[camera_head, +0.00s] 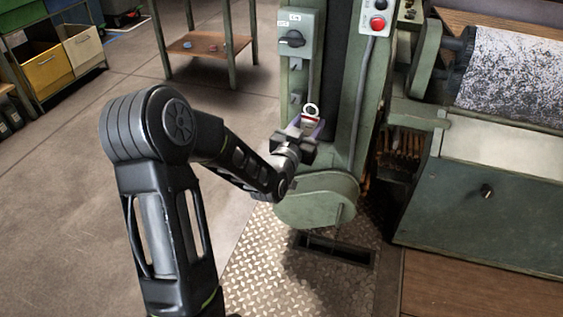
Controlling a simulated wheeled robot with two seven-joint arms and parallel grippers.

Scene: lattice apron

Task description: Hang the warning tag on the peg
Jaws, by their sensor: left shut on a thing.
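The warning tag (310,118) is small, with a white ring at its top and a red and white body. My left gripper (307,127) is shut on its lower part and holds it with the ring up, in front of the green machine column (340,110). A small grey-green fitting (296,98), which may be the peg, sits on the column just left of and above the ring. I see a gap between ring and fitting in the picture, but cannot tell the depth. The tag's lower part is hidden by the fingers. My right gripper is out of view.
A switch box (294,38) with a dark rotary knob is above the tag. A control box (376,18) with a red button is at the upper right. A rounded green cover (317,200) lies below my gripper. The floor at left is open.

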